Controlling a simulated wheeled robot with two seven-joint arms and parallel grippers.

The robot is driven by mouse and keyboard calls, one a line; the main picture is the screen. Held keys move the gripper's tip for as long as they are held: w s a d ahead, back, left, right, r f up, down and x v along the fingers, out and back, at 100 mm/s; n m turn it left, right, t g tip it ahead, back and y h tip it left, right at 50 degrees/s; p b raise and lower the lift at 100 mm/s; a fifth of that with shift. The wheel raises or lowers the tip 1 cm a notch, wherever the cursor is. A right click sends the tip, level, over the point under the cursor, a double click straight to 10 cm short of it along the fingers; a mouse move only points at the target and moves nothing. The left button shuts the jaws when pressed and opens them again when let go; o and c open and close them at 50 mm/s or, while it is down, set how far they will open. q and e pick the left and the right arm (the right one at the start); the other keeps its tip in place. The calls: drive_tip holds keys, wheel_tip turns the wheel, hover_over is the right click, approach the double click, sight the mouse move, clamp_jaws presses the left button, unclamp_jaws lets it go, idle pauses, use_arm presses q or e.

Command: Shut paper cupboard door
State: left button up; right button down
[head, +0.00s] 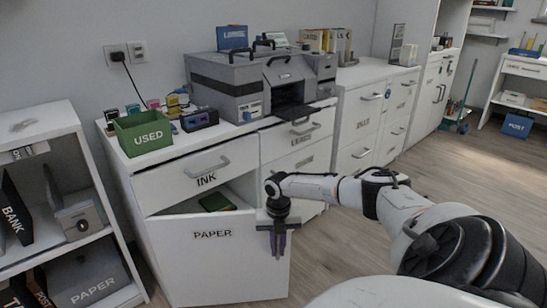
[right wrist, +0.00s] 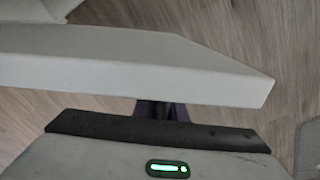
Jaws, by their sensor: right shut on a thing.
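The paper cupboard door (head: 215,270), white and lettered PAPER, stands open below the INK drawer. A gap above it shows the cupboard's inside with a dark green item (head: 217,202). My right gripper (head: 278,257) points down at the front of the door near its right edge, shut on part of the door. Its body hides that part, and I cannot make out a handle there. In the right wrist view the white door (right wrist: 140,65) crosses above the gripper (right wrist: 160,108), whose fingertips are mostly hidden. My left gripper is not in view.
The INK drawer (head: 195,181) is above the door. A green USED box (head: 143,132) and a grey printer (head: 228,85) stand on the desk top. An open shelf (head: 40,133) stands close at the left. Bare floor (head: 330,250) lies to the right of the door.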

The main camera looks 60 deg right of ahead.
drive_tip(key=shift+w, duration=0.1)
drive_tip(key=c, duration=1.8)
unclamp_jaws()
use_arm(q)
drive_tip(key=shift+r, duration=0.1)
use_arm(e)
drive_tip(key=shift+r, duration=0.1)
drive_tip(key=shift+r, duration=0.3)
wheel_tip(320, 180, up, 9)
drive_tip(key=p, duration=0.4)
drive_tip(key=shift+f, duration=0.15)
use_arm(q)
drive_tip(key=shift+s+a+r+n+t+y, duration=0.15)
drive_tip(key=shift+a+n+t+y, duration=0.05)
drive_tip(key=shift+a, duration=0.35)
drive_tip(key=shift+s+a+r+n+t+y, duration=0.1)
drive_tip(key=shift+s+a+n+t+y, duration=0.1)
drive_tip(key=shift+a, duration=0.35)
use_arm(e)
drive_tip(key=shift+r, duration=0.45)
